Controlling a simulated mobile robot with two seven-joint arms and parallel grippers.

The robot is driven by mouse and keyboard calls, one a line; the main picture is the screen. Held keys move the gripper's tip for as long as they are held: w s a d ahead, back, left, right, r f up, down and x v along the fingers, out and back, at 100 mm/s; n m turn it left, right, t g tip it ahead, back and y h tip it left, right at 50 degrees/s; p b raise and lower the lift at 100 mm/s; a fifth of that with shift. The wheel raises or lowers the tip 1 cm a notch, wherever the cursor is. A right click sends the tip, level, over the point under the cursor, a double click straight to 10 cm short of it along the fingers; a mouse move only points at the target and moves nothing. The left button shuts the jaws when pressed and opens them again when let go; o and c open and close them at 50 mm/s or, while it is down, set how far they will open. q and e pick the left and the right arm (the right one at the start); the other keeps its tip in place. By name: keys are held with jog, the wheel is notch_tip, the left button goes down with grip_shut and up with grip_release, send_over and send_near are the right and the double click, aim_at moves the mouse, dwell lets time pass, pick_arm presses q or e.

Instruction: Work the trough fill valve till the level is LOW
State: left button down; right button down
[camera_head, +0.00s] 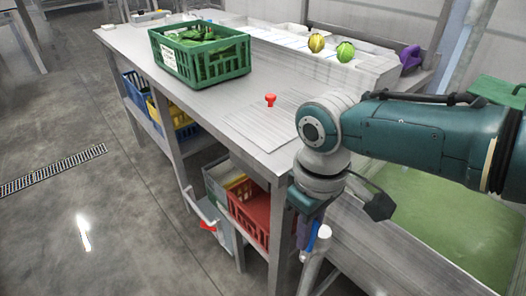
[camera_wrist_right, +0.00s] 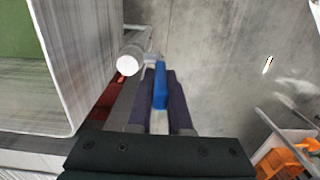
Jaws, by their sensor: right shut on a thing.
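The trough (camera_head: 352,240) is at the right in the head view, with greenish water (camera_head: 440,215) in it. The fill valve shows as a pale pipe with a round white end (camera_head: 325,232) and a blue lever (camera_head: 313,238) beside the trough's near corner. My right gripper (camera_head: 306,232) points down there, shut on the blue lever. In the right wrist view the blue lever (camera_wrist_right: 160,88) lies between the two dark fingers (camera_wrist_right: 161,100), with the white pipe end (camera_wrist_right: 128,62) just left of them. I see no readable level mark. My left gripper is not in view.
A metal table (camera_head: 120,40) holds a green crate (camera_head: 157,50) of greens and a red knob (camera_head: 270,100). A red crate (camera_head: 240,212) sits on the shelf below, close to my right gripper. A red handle (camera_head: 207,227) sticks out at the table's side. The floor at left is clear.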

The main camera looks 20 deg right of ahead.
jog(key=shift+f, duration=0.1)
jog(key=c, duration=0.8)
grip_release()
jog(key=shift+c, duration=0.2)
notch_tip(320, 180, up, 9)
jog(key=p, duration=0.4)
jog(key=shift+w, duration=0.1)
jog(key=shift+r, duration=0.5)
